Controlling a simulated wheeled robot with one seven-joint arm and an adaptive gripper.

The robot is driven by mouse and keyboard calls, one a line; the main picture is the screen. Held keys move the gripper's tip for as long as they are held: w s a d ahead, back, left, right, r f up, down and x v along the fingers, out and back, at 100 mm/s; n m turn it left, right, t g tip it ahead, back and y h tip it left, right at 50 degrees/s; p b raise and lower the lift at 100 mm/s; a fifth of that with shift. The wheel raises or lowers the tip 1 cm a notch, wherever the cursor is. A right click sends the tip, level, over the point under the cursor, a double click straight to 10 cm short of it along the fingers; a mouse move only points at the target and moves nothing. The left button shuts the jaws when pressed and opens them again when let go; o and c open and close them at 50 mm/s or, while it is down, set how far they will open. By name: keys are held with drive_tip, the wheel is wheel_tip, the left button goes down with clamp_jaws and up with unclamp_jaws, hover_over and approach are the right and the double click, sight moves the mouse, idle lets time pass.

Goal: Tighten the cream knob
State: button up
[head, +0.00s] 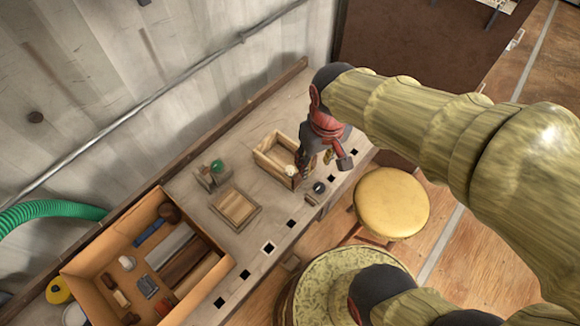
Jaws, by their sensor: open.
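The cream knob (291,170) is a small pale round thing at the front corner of a small open wooden box (264,160) on the workbench. My gripper (324,166) points down over the bench's front part, just right of the box. Its fingers are apart, and one of them is close beside the cream knob. I cannot tell whether that finger touches the knob. Nothing shows held between the fingers. The gripper and its wrist hide part of the bench behind them.
A green knob (217,166) sits on a small block left of the box. A dark knob (319,187) is near the front edge. A flat wooden tray (235,208) and a large tool-filled box (93,279) lie left. A yellow stool (391,203) stands in front.

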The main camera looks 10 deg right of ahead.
sight(290, 169)
drive_tip(key=w+a+f+n, duration=0.1)
drive_tip(key=w+f+n, duration=0.1)
drive_tip(key=w+f, duration=0.1)
drive_tip(key=w+a+f+n+g, duration=0.1)
drive_tip(key=w+f+n, duration=0.2)
drive_tip(key=w+f, duration=0.1)
drive_tip(key=w+a+f+n, duration=0.1)
drive_tip(key=w+f+n, duration=0.2)
drive_tip(key=shift+w+a+f+g, duration=0.15)
drive_tip(key=shift+a+f+g, duration=0.15)
drive_tip(key=shift+a+f, duration=0.1)
drive_tip(key=shift+w+r+n, duration=0.1)
drive_tip(key=shift+r+n, duration=0.05)
drive_tip(key=shift+n, duration=0.55)
drive_tip(key=shift+f, duration=0.2)
wheel_tip(290, 169, down, 7)
drive_tip(key=shift+f+b, duration=0.2)
drive_tip(key=shift+b, duration=1)
drive_tip(key=c, duration=0.4)
clamp_jaws()
